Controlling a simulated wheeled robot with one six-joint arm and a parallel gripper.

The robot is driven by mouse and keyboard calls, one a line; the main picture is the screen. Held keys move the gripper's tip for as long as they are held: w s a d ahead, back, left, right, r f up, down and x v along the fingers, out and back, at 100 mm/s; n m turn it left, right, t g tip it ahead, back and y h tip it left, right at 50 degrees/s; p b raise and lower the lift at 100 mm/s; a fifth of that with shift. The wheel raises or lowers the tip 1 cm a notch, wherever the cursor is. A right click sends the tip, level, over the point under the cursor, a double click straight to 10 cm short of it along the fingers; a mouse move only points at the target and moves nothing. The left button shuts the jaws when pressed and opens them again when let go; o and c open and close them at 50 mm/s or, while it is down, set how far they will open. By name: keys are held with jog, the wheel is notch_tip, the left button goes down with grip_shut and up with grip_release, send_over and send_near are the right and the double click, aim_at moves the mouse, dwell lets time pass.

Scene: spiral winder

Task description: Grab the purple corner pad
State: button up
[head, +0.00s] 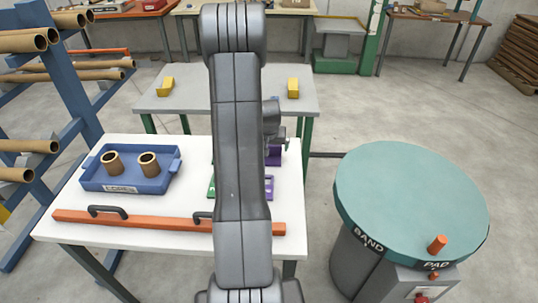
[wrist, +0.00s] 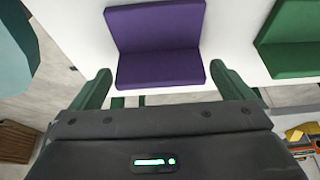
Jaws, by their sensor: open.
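The purple corner pad (wrist: 158,55) is an L-shaped piece with two faces meeting at a fold. In the wrist view it lies ahead of and between the two green fingers of my open gripper (wrist: 160,70); I cannot tell whether they touch it. In the head view a purple part (head: 273,156) shows at the white table's right side, beside my wrist, and my arm hides much of that area. A green corner pad (wrist: 290,40) lies to the right of the purple one in the wrist view.
On the white table (head: 110,235) are a blue tray (head: 125,184) with two cardboard cores and an orange bar (head: 150,222) with black handles. A round teal turntable (head: 410,195) stands right. Yellow pieces (head: 293,87) sit on the grey table behind.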

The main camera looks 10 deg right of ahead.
jog(key=shift+x, duration=1.05)
jog(key=c, duration=0.9)
